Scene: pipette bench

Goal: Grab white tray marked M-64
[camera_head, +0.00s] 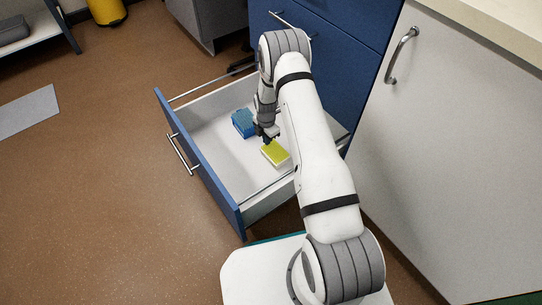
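I see no white tray marked M-64, and no label is readable. A blue drawer (207,183) stands pulled open, with a white inside. In it lie a blue box-like item (244,123) and a flat yellow item with pale sides (276,153). My gripper (267,139) is dark and points down into the drawer, between the two items, just by the yellow one's upper left corner. Whether it touches either item is unclear. Its fingers are too small to tell open from shut. My arm hides the drawer's right part.
The blue cabinet (345,70) is behind the drawer. A white cabinet door (450,150) with a handle (401,55) stands to the right, under a pale counter (500,25). A yellow bin (107,10) is at the top left. The brown floor (90,200) at left is mostly clear.

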